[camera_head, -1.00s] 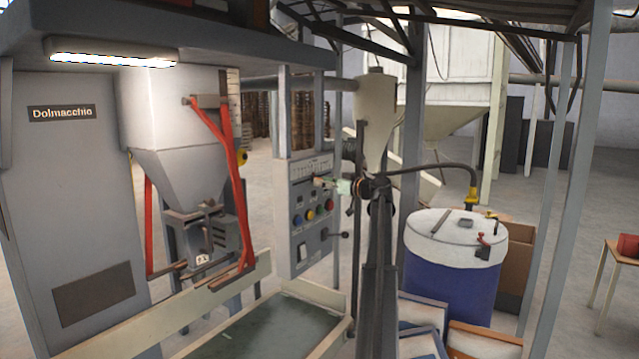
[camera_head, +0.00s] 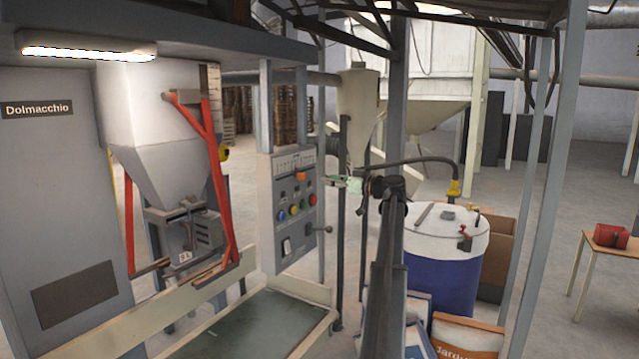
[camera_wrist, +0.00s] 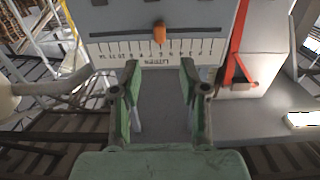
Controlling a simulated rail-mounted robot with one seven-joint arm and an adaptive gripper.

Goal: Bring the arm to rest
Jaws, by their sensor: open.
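My gripper (camera_head: 336,182) is in front of the control panel (camera_head: 296,210), a little to its right in the head view. In the wrist view my gripper (camera_wrist: 160,82) shows two green fingers spread apart with nothing between them. Beyond the fingertips is a scale marked with numbers and an orange pointer (camera_wrist: 159,32); the orange pointer also shows at the top of the panel in the head view (camera_head: 301,176). The fingers look apart from the scale.
The filler with its hopper (camera_head: 160,120) and red straps (camera_head: 213,170) stands at left. A conveyor bed (camera_head: 265,320) lies below the panel. A blue drum (camera_head: 440,275) with a white lid stands at right, sacks (camera_head: 465,335) in front. A red item (camera_head: 612,236) rests on a small table.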

